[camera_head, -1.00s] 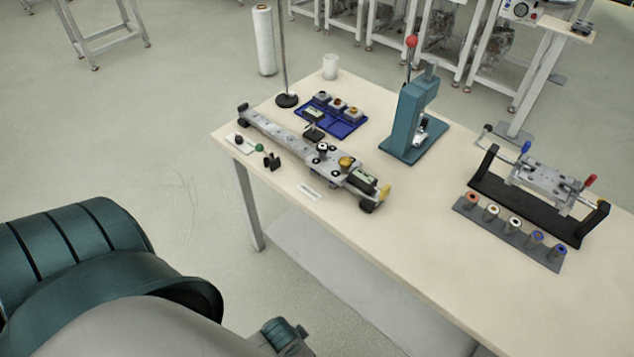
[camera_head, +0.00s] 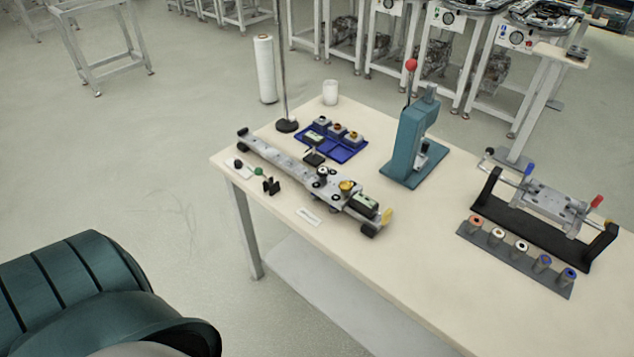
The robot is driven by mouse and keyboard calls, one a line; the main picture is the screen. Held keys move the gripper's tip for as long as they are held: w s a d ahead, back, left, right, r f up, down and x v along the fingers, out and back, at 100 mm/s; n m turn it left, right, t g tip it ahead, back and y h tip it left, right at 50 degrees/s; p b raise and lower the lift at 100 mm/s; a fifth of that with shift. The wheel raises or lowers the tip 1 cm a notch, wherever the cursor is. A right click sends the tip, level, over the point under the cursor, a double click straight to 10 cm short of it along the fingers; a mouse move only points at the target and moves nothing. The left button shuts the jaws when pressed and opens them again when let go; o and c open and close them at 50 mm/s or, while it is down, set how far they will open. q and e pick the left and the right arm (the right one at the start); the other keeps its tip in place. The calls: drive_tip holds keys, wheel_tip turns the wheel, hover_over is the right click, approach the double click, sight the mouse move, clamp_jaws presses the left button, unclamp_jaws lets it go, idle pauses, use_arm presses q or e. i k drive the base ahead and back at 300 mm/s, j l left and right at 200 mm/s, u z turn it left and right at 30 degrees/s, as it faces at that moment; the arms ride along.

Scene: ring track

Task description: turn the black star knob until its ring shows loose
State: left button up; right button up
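A long grey metal rail (camera_head: 283,160) lies on the pale table. Near its right end is a carriage with a dark knob with a pale top (camera_head: 322,173), possibly the black star knob; it is too small to make out its star shape or a ring state. A yellow knob (camera_head: 346,187) sits beside it on the carriage. A box with a pale green display (camera_head: 364,203) is at the rail's right end. Neither gripper is in view. Part of my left arm shows at the lower left, well apart from the table.
A blue tray (camera_head: 350,153) with small blocks lies behind the rail. A teal press (camera_head: 408,145) with a red-tipped lever stands behind and to the right. A black cradle fixture (camera_head: 530,227) and a row of rollers stand at the right. The table's front middle (camera_head: 430,260) is clear.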

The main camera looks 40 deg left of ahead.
sight(322, 172)
drive_tip(key=k+j+z, duration=0.2)
drive_tip(key=j, duration=0.2)
drive_tip(key=k+j+z, duration=0.2)
drive_tip(key=j, duration=0.25)
drive_tip(key=k+j+z, duration=0.2)
drive_tip(key=j, duration=0.15)
